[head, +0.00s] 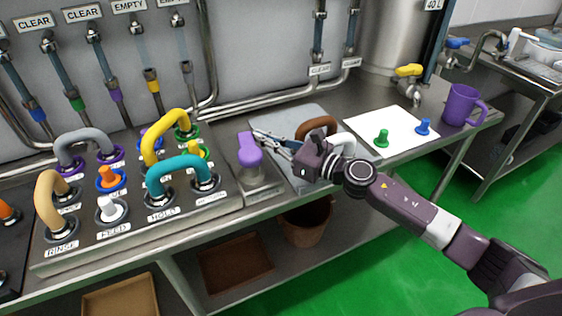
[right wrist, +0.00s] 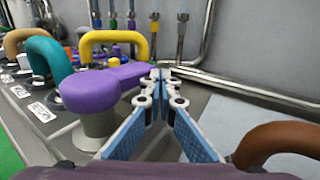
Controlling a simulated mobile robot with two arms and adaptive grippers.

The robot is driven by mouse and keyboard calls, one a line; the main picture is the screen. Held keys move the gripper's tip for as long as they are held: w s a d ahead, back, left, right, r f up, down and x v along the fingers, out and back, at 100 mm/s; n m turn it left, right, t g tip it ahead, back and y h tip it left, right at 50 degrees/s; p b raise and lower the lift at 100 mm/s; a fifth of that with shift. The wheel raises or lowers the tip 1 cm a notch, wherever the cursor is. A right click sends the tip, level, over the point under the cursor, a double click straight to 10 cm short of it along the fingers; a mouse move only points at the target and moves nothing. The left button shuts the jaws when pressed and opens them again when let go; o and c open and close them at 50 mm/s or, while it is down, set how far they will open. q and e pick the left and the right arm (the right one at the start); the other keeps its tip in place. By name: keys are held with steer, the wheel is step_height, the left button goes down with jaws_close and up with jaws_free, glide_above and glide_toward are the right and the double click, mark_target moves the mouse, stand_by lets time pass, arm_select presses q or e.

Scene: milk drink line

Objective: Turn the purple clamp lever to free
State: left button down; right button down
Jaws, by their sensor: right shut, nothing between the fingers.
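The purple clamp lever (head: 250,150) stands on a small metal block with a label, right of the hose panel. In the right wrist view the lever (right wrist: 98,88) is a thick handle on a grey post, its narrow end pointing away from the camera. My right gripper (head: 260,135) is shut and empty, with its fingertips beside the lever's far end. The fingertips (right wrist: 160,74) lie just right of that end; I cannot tell whether they touch it. The label on the block is too small to read. My left gripper is not in view.
The panel (head: 142,235) at left carries several looped hoses, including teal (head: 180,167) and yellow (head: 163,130) ones. A brown loop (head: 318,125) stands on the grey plate under my right gripper. A white sheet (head: 370,122) with two pegs and a purple mug (head: 461,105) are farther right.

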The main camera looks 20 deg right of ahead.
steer(key=shift+w+a, duration=0.2)
steer(key=shift+a, duration=0.15)
stand_by(0.3)
steer(key=v, duration=1.2)
stand_by(0.3)
